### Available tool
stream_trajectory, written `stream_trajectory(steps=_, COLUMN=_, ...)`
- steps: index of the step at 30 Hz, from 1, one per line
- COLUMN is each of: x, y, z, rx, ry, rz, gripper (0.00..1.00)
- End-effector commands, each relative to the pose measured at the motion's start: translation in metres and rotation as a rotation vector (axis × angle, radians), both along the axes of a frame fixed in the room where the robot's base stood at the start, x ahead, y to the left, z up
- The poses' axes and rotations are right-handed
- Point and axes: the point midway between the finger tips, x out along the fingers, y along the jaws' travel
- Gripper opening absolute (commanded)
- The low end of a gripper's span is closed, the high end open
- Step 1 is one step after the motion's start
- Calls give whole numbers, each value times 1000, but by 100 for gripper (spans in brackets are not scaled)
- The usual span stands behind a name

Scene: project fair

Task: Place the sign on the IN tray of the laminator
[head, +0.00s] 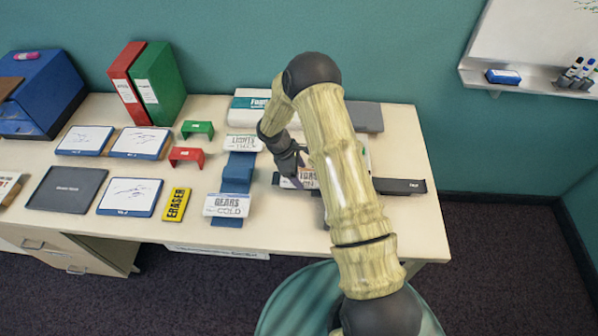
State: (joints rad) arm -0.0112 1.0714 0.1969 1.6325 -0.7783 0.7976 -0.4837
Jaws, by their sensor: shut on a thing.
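The gripper is shut on this sign, which is partly hidden by the fingers and my arm. A white machine with a teal label (250,103), seemingly the laminator, stands at the back behind my arm. A grey flat part (367,117) shows to its right. My arm hides the middle of this area, so I cannot tell which part is the IN tray. I cannot tell whether the held sign touches anything below.
A long dark bar (402,186) lies right of my arm. Signs reading LIGHTS (243,143) and GEARS COLD (228,205) stand left of my gripper with blue pieces.

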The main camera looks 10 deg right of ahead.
Motion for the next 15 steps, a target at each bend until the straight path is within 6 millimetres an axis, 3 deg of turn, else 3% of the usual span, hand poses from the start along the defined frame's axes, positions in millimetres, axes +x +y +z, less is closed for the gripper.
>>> stream_trajectory(steps=4, x=0, y=-1, z=-3, rx=0, ry=0, rz=-2, gripper=47)
stream_trajectory(steps=5, x=0, y=-1, z=-3, rx=0, ry=1, rz=-4, gripper=72)
stream_trajectory(steps=8, x=0, y=-1, z=-2, rx=0, ry=0, rz=-2, gripper=92)
stream_trajectory(steps=15, x=0, y=2, z=-2, rx=0, ry=0, rz=3, gripper=92)
